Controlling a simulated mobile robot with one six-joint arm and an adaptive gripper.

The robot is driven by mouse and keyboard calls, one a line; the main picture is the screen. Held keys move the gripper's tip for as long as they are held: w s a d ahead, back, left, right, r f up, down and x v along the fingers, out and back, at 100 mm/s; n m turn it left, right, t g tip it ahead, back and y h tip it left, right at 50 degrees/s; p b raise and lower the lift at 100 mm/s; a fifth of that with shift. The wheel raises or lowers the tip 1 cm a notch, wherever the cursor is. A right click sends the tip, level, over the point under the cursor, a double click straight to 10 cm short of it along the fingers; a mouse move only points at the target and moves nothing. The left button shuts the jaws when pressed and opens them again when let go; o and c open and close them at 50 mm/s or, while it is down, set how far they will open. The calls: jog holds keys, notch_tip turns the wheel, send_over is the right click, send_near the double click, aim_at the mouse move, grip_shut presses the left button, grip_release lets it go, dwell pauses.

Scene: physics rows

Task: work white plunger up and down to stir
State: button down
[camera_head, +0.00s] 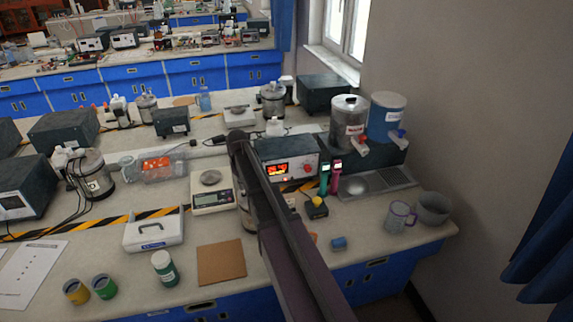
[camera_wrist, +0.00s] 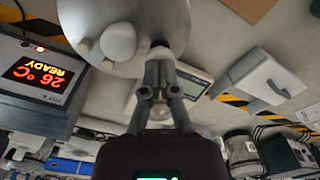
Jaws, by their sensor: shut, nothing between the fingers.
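The white plunger (camera_wrist: 118,42) shows in the wrist view as a rounded white knob over the round grey metal lid (camera_wrist: 150,15) of a vessel. My gripper (camera_wrist: 160,48) is shut and empty, its fingertips together over the lid's edge, just right of the knob and apart from it in the picture. How high the fingertips are over the lid I cannot tell. In the head view my arm covers most of the vessel (camera_head: 246,218); the plunger and my fingertips are hidden there.
A control box (camera_head: 288,165) with a lit display stands close by; in the wrist view it (camera_wrist: 35,75) reads 26 °C READY. A balance (camera_head: 213,198) is left of the vessel. A white case (camera_head: 153,232), brown board (camera_head: 221,262) and green-labelled bottle (camera_head: 164,267) lie nearer the front.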

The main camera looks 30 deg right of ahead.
jog(key=shift+f, duration=0.4)
jog(key=shift+r+p, duration=2)
jog(key=shift+r, duration=0.25)
jog(key=shift+f, duration=0.2)
